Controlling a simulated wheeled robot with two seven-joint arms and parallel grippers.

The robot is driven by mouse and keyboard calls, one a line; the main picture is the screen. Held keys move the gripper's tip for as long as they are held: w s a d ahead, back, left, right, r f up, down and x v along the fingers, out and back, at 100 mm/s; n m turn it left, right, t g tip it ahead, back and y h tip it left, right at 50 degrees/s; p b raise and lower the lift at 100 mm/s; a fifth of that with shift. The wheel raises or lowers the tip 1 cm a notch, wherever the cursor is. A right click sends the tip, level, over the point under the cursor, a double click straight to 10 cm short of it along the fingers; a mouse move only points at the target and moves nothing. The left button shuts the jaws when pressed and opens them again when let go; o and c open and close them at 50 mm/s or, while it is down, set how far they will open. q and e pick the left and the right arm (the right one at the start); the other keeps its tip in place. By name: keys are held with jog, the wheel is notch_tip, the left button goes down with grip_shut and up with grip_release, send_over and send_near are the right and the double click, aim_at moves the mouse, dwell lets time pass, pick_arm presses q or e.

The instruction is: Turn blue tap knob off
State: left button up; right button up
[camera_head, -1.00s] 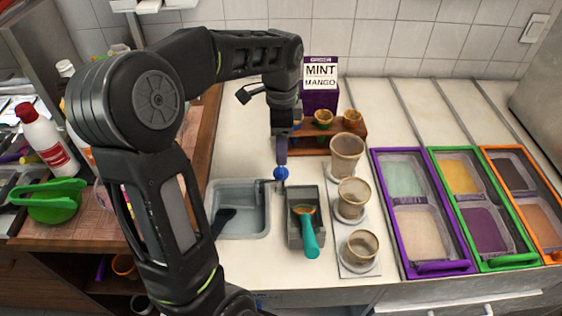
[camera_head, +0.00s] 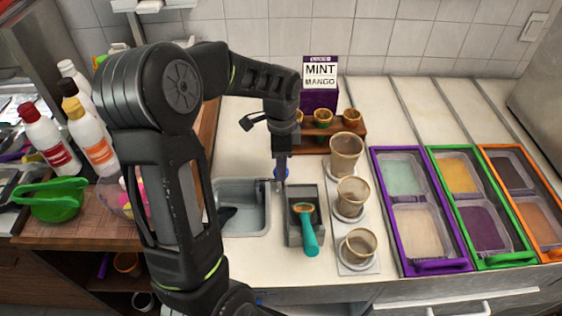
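The blue tap knob (camera_head: 287,174) is at the right rim of the small grey sink (camera_head: 250,183). My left gripper (camera_head: 281,180) points down right at the knob and covers part of it. I cannot tell from this view whether its fingers touch the knob, or whether they are open or shut. The tap's spout is mostly hidden behind the gripper. My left arm comes in from the left and arches over the sink. My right gripper is not in view.
A grey holder (camera_head: 293,228) with a teal-handled scoop (camera_head: 308,236) stands just right of the sink. Several cups (camera_head: 352,195) stand on a pale tray beyond it. A wooden rack (camera_head: 350,129) and a mint-mango box (camera_head: 320,85) are behind. Topping trays (camera_head: 420,220) fill the right.

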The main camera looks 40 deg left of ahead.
pick_arm(q)
grip_shut()
dwell(0.3)
jog(key=shift+n, duration=0.5)
jog(key=n+b, duration=0.1)
jog(key=n, duration=0.1)
jog(key=shift+n, duration=0.3)
jog(key=n+b, duration=0.1)
jog(key=n, duration=0.4)
jog(key=shift+b, duration=0.4)
jog(key=n, duration=0.5)
jog(key=shift+b, duration=0.35)
jog(key=n, duration=0.4)
jog(key=shift+n, duration=0.3)
